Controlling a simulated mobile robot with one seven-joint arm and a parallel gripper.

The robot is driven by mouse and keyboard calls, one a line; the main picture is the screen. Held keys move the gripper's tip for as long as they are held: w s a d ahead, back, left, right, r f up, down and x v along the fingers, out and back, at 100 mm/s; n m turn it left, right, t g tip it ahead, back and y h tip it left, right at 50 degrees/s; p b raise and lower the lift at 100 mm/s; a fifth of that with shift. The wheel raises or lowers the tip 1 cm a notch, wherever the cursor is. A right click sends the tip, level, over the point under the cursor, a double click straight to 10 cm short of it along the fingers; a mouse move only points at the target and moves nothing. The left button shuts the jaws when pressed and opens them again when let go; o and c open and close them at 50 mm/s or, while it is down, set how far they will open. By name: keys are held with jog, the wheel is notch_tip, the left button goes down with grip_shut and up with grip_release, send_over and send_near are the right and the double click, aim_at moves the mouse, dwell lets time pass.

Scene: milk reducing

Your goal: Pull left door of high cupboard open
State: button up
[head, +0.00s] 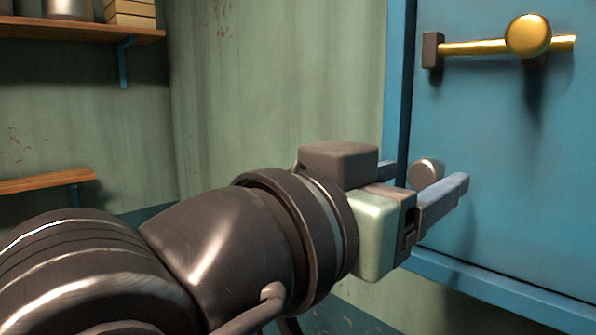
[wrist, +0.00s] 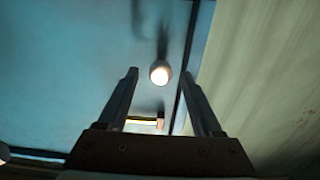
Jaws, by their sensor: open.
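The blue cupboard door (head: 485,130) fills the right of the head view and looks closed against its frame (head: 397,90). A small round metal knob (head: 427,172) is near the door's left edge. My gripper (head: 432,183) is open at the knob, with one finger on each side of it in the head view. In the wrist view the knob (wrist: 160,72) lies between the two fingertips (wrist: 163,80), with visible gaps to both. I cannot tell how deep it sits between them. The far finger is mostly hidden in the head view.
A gold bar latch with a round end piece (head: 528,36) is on the door above the knob; the bar also shows in the wrist view (wrist: 140,122). A green wall (head: 280,90) is left of the cupboard. Wooden shelves (head: 70,30) hang at the far left.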

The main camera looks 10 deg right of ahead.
jog(key=shift+w+d, duration=0.3)
jog(key=shift+s, duration=0.1)
grip_shut()
jog(key=shift+f, duration=0.1)
dwell(1.1)
